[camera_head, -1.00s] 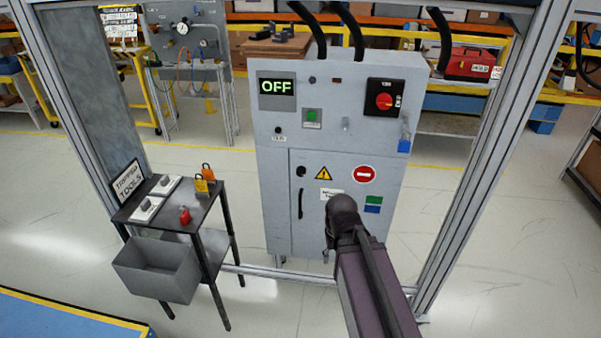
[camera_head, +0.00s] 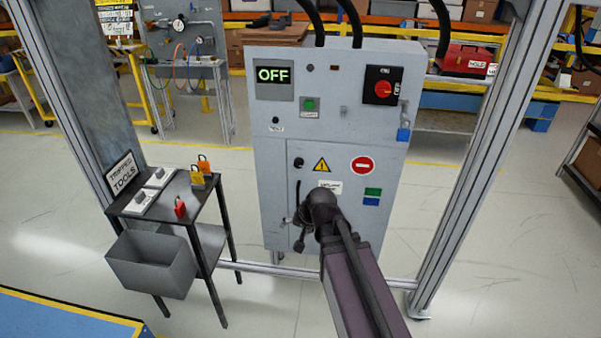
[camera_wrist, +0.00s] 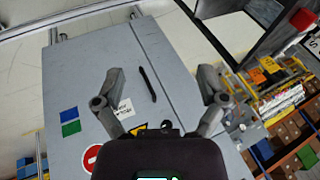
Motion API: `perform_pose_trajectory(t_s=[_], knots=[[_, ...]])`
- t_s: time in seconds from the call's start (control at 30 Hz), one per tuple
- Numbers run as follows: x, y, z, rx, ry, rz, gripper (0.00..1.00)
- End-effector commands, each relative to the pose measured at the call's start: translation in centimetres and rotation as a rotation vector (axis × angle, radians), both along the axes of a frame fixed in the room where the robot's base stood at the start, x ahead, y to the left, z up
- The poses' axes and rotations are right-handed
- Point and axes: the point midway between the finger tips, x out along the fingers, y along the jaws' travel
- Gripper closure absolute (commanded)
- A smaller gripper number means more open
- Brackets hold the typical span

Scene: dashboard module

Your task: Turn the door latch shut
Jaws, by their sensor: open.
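The grey cabinet door (camera_head: 335,222) is closed flush in the front of the cabinet. Its round black latch (camera_head: 298,162) sits at the door's upper left, above the slim black handle (camera_head: 298,188). In the wrist view the latch (camera_wrist: 166,125) shows just above the dark gripper body, and the handle (camera_wrist: 148,82) lies between the fingers in the picture. My gripper (camera_head: 294,230) is in front of the door's lower left, partly hidden by my arm. In the wrist view my gripper (camera_wrist: 160,96) is open and empty, its fingers spread wide. I cannot tell the latch's exact angle.
The cabinet's upper panel holds an OFF display (camera_head: 273,75) and a red rotary switch (camera_head: 382,86). A black tool stand (camera_head: 170,205) with padlocks and a grey bin (camera_head: 152,262) stands at left. Metal frame posts (camera_head: 470,190) flank the cabinet.

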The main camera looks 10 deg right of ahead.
Motion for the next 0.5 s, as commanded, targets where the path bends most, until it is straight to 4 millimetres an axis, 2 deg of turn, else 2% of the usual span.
perform_pose_trajectory(t_s=[0.03, 0.2, 0.37, 0.5], knots=[[1.8, 1.1, -1.0, 0.072, -0.044, -0.053, 0.09], [6.8, 3.7, -0.5, 0.344, -0.179, -0.259, 0.09], [11.0, 5.1, 0.6, 0.621, -0.271, -0.464, 0.09], [14.1, 5.1, 1.4, 0.873, -0.326, -0.652, 0.09]])
